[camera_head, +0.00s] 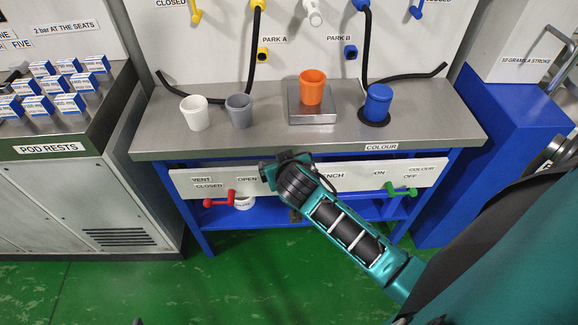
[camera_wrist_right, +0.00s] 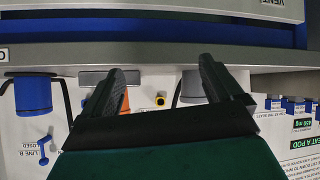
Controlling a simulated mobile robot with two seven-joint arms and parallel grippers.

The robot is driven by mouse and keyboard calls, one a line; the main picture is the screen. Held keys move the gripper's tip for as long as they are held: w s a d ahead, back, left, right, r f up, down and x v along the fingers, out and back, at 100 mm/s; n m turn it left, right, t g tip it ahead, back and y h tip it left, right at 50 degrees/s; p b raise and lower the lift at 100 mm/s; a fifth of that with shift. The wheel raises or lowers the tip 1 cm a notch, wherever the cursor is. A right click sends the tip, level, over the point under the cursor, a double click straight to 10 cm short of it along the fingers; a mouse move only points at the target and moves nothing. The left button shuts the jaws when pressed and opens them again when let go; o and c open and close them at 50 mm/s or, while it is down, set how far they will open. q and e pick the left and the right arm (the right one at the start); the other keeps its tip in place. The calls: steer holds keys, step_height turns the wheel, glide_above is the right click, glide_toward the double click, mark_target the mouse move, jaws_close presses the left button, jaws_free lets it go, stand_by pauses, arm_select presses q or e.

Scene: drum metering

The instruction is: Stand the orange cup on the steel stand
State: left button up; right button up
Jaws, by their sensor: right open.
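The orange cup (camera_head: 312,86) stands upright on the square steel stand (camera_head: 311,118) on the bench. In the right wrist view the orange cup (camera_wrist_right: 125,101) shows only in part behind one finger, with the stand's edge (camera_wrist_right: 92,77) beside it. My right gripper (camera_head: 268,172) is at the bench's front edge, below and to the left of the stand, apart from the cup. In the wrist view its two fingers (camera_wrist_right: 160,80) are spread with nothing between them. My left gripper is not in view.
A white cup (camera_head: 195,113) and a grey cup (camera_head: 239,111) stand left of the stand. A blue cup (camera_head: 377,103) stands on a dark round pad to its right. Black hoses run along the bench back. A red handle (camera_head: 219,199) and green handle (camera_head: 400,190) stick out in front.

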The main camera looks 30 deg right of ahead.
steer(key=s+a+f+n+y, duration=0.2)
steer(key=s+a+y, duration=0.1)
steer(key=s, duration=0.4)
steer(key=s+a+f+n+t+y, duration=0.1)
steer(key=s+a+f+n+y, duration=0.2)
steer(key=s+a, duration=0.2)
steer(key=s, duration=0.3)
steer(key=shift+s+a, duration=0.15)
steer(key=shift+a, duration=0.2)
